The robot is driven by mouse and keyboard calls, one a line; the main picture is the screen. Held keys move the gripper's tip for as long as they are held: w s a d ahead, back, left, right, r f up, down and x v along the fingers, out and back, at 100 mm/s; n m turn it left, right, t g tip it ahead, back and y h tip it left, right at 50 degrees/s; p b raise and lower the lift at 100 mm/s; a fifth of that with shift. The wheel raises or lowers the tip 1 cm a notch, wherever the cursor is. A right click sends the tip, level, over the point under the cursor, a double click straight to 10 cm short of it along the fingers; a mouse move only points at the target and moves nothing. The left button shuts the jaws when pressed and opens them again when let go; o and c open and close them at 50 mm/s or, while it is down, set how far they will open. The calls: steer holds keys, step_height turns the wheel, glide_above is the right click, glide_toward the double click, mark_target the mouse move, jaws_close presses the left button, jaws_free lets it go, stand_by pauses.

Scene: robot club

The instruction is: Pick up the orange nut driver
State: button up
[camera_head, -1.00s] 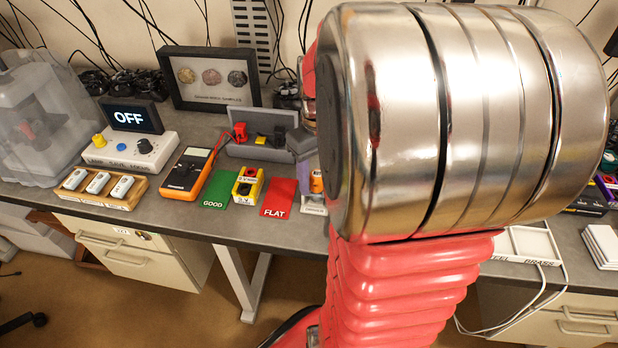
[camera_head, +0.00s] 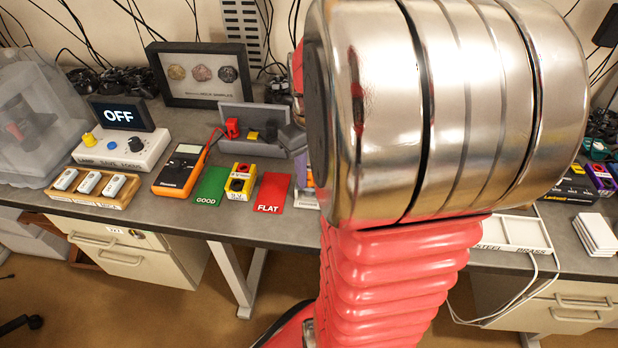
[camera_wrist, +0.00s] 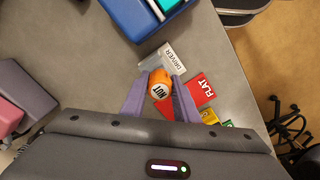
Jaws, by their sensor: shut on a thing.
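The orange nut driver (camera_wrist: 160,88) shows in the wrist view, seen end-on, with "NUT" on its round orange end. My gripper (camera_wrist: 160,85) has its two purple fingers on either side of it and is shut on it. A white card marked "DRIVER" (camera_wrist: 174,60) lies just beyond the fingertips. In the head view my arm hides the nut driver and most of my gripper. I cannot tell whether the driver is clear of the bench.
The red FLAT card (camera_head: 272,193), green GOOD card (camera_head: 210,186), yellow box (camera_head: 240,182) and orange multimeter (camera_head: 181,171) lie left of my arm. A blue container (camera_wrist: 130,18) stands beyond the gripper. A grey upright rack (camera_head: 245,118) stands behind.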

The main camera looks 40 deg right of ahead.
steer(key=c, duration=0.4)
steer(key=shift+c, duration=0.2)
step_height(320, 180, up, 18)
stand_by(0.5)
steer(key=o, duration=0.5)
steer(key=c, duration=0.4)
steer(key=shift+r, duration=1.75)
steer(key=shift+f, duration=0.1)
